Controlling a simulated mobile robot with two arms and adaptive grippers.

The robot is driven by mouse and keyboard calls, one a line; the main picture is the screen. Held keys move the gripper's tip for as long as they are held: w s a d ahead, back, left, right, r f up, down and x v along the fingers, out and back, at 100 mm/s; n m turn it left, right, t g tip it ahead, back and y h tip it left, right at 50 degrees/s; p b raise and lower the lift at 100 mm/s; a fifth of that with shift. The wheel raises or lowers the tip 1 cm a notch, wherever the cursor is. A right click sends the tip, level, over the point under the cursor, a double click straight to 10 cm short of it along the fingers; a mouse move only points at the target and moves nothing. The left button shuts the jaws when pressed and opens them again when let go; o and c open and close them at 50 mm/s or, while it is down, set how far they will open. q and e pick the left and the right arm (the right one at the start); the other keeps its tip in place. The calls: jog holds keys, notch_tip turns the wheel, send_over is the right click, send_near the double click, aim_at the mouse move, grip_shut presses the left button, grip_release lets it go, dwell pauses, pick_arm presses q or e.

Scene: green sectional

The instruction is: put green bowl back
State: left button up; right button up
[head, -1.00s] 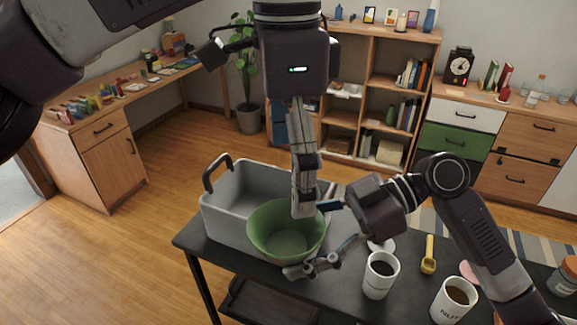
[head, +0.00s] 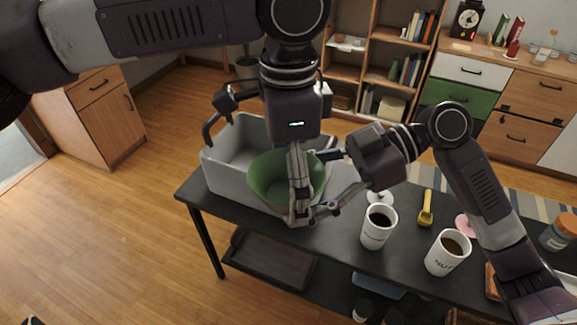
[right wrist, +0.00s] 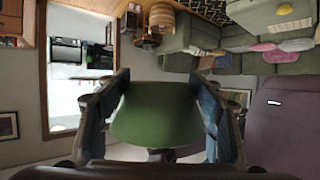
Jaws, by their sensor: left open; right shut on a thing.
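The green bowl (head: 270,184) is at the table's left part, in front of the grey tub (head: 222,171), overlapping its front right in the head view. My right gripper (head: 323,183) is shut on the bowl's right side. In the right wrist view the bowl (right wrist: 157,115) fills the space between the fingers. My left gripper (head: 299,216) hangs down in front of the bowl, open, its fingers hiding part of it. I cannot tell whether the left fingers touch the bowl, or whether the bowl rests on anything.
The dark table (head: 340,241) also carries two white mugs of dark drink (head: 378,227) (head: 448,252), a yellow scoop (head: 426,208) and an orange-lidded jar (head: 559,232). A tray (head: 270,260) lies on the lower shelf.

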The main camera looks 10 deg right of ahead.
pick_arm(q)
jog(key=c, duration=1.4)
pick_arm(e)
jog(key=o, duration=1.8)
pick_arm(q)
jog(key=shift+c, duration=0.7)
pick_arm(e)
jog(key=shift+o, duration=1.3)
pick_arm(q)
jog(key=c, duration=0.5)
pick_arm(e)
jog(key=shift+o, duration=0.4)
pick_arm(q)
jog(key=shift+c, duration=0.2)
pick_arm(e)
jog(key=d+f+m+t+h, duration=0.1)
jog(key=d+f+m+t, duration=0.2)
jog(key=d, duration=0.3)
jog(key=d+f+m+t+h, duration=0.1)
jog(key=d+f+m+t, duration=0.3)
jog(key=d+m+t, duration=0.1)
jog(key=shift+d+t+h, duration=0.3)
jog(key=shift+d+t, duration=0.2)
jog(key=shift+d, duration=0.55)
